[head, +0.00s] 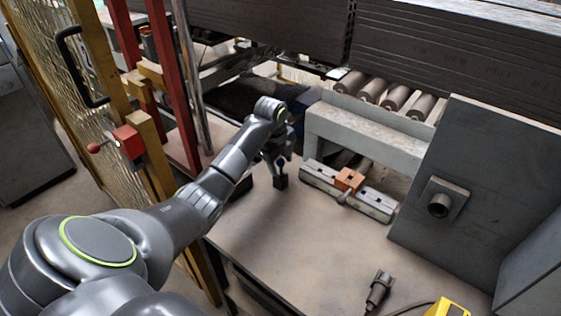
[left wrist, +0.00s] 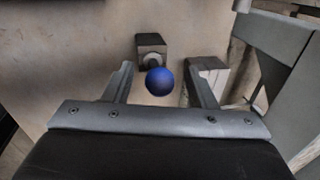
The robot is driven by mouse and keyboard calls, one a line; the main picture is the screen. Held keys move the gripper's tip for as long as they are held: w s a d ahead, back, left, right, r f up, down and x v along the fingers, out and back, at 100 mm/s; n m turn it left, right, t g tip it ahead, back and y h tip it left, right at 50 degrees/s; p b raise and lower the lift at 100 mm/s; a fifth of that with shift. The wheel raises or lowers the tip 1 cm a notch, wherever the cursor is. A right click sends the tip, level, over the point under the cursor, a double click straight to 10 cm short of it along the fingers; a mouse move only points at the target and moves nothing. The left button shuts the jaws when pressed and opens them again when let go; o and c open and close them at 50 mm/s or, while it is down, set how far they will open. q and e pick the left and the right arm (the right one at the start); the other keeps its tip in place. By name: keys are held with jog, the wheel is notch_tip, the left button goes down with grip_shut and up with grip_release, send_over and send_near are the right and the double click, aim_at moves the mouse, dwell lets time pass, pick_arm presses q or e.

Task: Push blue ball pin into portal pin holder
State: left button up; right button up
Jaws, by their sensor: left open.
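The blue ball pin (left wrist: 160,82) shows as a round blue ball in the left wrist view, between the two fingers of my left gripper (left wrist: 159,66). The fingers stand apart, with a gap on both sides of the ball. Beyond the ball is a small dark block (left wrist: 151,43) with a round light ring on its near face; the pin's shaft is hidden. In the head view my left gripper (head: 280,170) points down at the dark block (head: 280,183) on the table. I cannot tell which part is the portal pin holder. My right gripper is out of view.
A grey metal fixture (head: 378,204) with an orange block (head: 349,179) lies right of the gripper, before a grey portal frame (head: 360,131). A dark upright plate (head: 480,185) stands at right. The table's (head: 300,245) front middle is clear.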

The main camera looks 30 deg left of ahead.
pick_arm(q)
jog(key=s+r+p, duration=0.3)
jog(key=r+p, duration=0.3)
jog(key=r, duration=1.1)
jog(key=shift+a, duration=0.25)
jog(key=shift+s, duration=0.1)
